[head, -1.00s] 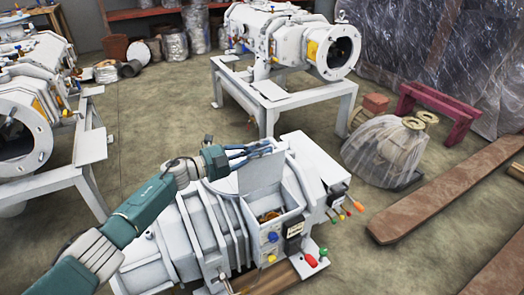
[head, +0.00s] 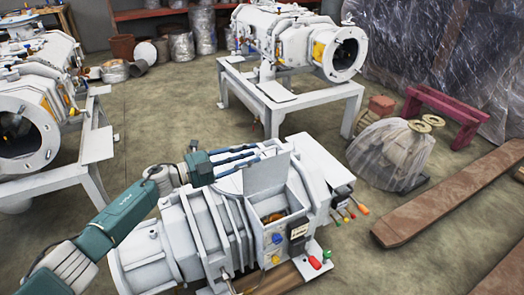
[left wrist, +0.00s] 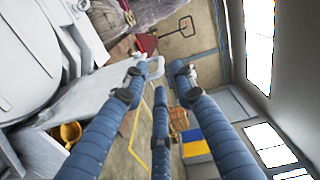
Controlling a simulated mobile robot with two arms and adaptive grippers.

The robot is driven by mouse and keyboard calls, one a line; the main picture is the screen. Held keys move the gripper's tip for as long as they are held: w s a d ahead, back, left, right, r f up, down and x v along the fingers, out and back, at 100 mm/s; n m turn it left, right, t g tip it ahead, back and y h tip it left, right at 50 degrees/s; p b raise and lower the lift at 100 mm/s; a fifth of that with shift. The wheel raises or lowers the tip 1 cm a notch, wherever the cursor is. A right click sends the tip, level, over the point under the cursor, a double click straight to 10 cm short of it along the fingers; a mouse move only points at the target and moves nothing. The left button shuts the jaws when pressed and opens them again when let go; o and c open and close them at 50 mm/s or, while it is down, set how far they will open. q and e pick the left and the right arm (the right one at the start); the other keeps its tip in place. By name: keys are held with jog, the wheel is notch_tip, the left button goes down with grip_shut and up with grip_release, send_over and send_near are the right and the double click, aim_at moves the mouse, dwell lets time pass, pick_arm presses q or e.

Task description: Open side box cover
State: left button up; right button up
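The side box (head: 283,215) on the white vacuum pump (head: 200,235) shows its hollow inside, with something orange-brown in it. Its flat grey-white cover (head: 265,175) stands raised, roughly upright, at the box's far edge. My left gripper (head: 250,155) is beside the cover's upper left edge, its blue fingers spread and holding nothing. In the left wrist view the fingers (left wrist: 158,80) are apart, and the pale cover (left wrist: 100,98) lies beside and partly behind the left finger. I cannot tell whether they touch. My right gripper is in neither view.
Coloured knobs (head: 350,212) and a red-and-green pair (head: 320,260) stick out at the pump's right. Another pump on a white stand (head: 290,100) is behind, one more (head: 40,120) at left.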

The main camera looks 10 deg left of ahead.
pick_arm(q)
jog(key=v, duration=0.5)
jog(key=shift+s+a, duration=0.25)
jog(key=shift+a, duration=0.05)
